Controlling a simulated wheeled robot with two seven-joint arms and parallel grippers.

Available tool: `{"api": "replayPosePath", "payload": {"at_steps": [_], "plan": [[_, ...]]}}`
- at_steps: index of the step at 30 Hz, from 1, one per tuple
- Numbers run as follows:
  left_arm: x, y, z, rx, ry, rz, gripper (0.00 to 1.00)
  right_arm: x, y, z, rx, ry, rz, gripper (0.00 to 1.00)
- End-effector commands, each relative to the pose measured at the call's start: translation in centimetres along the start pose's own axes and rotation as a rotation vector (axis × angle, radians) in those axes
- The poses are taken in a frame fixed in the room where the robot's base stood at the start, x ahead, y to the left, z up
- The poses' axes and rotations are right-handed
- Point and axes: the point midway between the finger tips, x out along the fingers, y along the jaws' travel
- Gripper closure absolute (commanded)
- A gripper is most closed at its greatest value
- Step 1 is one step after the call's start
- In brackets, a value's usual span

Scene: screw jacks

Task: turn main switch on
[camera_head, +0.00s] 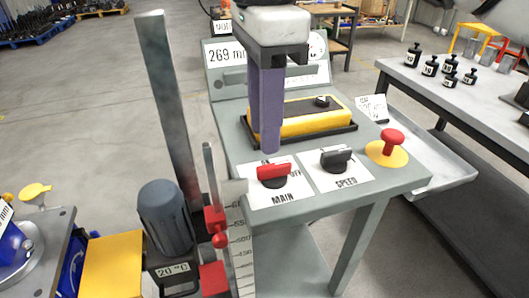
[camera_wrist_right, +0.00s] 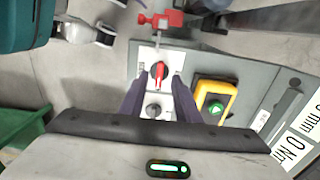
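The main switch (camera_head: 273,172) is a red knob on a black base, on a white plate marked MAIN on the grey console. In the head view its bar lies roughly left to right, with OFF lettering partly visible behind it. My right gripper (camera_head: 267,148) points down above and just behind the knob, its purple fingers hiding part of the plate. In the wrist view the two fingers (camera_wrist_right: 160,80) are apart, with the red knob (camera_wrist_right: 160,75) showing between them. Contact cannot be made out. My left gripper is not in view.
A black speed knob (camera_head: 336,158) sits right of the main switch. A red mushroom button (camera_head: 392,141) on a yellow disc is farther right. A yellow box (camera_head: 310,118) lies behind the knobs. A red-clamped post (camera_head: 215,220) stands at the console's left.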

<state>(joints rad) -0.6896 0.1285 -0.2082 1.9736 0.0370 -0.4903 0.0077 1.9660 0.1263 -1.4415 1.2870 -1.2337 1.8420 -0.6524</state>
Motion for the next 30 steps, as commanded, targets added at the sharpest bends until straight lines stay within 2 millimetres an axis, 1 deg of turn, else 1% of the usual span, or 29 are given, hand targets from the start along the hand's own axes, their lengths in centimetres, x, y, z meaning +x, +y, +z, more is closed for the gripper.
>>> {"api": "replayPosePath", "payload": {"at_steps": [1, 3, 9, 15, 22, 23, 27, 28, 30], "plan": [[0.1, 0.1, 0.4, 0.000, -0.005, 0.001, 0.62, 1.2, 0.1, -0.1, -0.001, 0.000, 0.004, 0.70], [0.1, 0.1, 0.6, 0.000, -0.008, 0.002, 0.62, 2.5, 0.1, -0.1, -0.001, 0.000, 0.004, 0.70], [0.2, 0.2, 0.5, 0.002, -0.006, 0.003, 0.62, 5.4, 0.0, 0.0, 0.001, -0.001, 0.002, 0.70], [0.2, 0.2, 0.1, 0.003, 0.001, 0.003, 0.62, 6.4, 0.0, 0.0, 0.000, -0.002, 0.000, 0.70], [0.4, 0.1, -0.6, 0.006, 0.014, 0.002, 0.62, 6.5, 0.0, 0.0, 0.000, -0.001, 0.000, 0.70], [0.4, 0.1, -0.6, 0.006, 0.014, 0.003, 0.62, 6.5, 0.0, 0.0, 0.000, -0.001, 0.000, 0.74], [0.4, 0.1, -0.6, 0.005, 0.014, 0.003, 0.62, 6.5, 0.0, 0.0, 0.000, -0.001, 0.000, 0.97], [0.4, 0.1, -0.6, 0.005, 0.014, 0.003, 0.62, 6.5, 0.0, 0.0, 0.000, -0.001, 0.000, 1.00], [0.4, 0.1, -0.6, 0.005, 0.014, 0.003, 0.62, 6.5, 0.0, 0.0, 0.000, -0.001, 0.000, 1.00]]}}
